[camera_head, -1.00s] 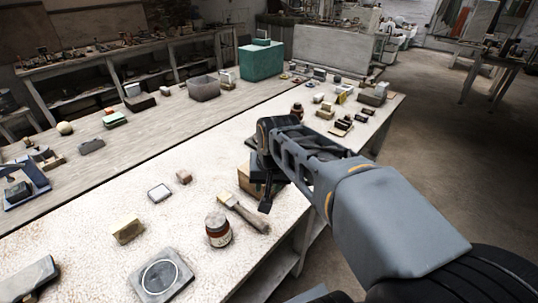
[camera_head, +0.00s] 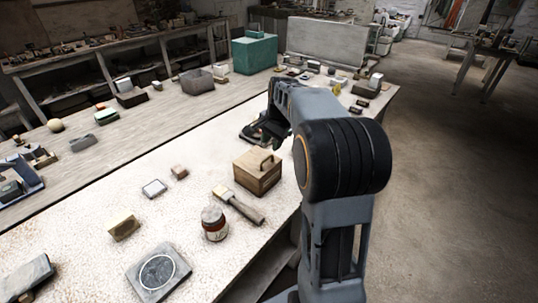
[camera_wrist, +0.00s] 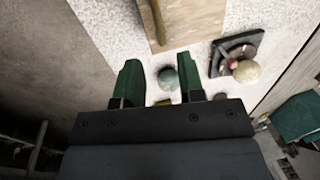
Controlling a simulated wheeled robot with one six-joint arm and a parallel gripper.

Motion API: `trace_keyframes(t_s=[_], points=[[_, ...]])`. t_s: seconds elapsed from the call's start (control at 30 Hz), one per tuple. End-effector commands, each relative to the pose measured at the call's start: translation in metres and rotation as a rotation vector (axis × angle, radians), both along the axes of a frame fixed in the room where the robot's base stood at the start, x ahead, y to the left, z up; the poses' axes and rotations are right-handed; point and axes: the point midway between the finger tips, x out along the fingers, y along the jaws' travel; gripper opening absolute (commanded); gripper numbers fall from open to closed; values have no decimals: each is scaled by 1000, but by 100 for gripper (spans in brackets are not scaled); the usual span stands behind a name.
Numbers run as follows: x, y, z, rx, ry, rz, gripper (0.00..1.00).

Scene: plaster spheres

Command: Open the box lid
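The box (camera_head: 257,176) is a small light wooden block-like box with a lid and a raised handle on top. It stands near the right edge of the white-topped table, and its lid looks shut. In the wrist view, part of the wooden box (camera_wrist: 198,22) shows at the top, with a handle bar along its left part. My gripper (camera_head: 258,136) is beyond the box in the head view, apart from it. In the wrist view, my gripper (camera_wrist: 158,62) has its two green fingers spread, with nothing held. A small greenish ball (camera_wrist: 168,78) shows between them on the surface below.
A dark square plate with a pale ball (camera_wrist: 246,72) lies to the right in the wrist view. A large teal box (camera_head: 254,53) is at the back. The table's right edge is close.

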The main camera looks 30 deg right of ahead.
Motion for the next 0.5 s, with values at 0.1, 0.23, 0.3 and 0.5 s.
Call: trace_keyframes(t_s=[0.1,0.23,0.3,0.5], points=[[4,2,-22,0,3,2,36],[7,4,-40,0,2,2,36],[8,4,-47,0,2,2,36],[11,5,-60,0,0,2,36]])
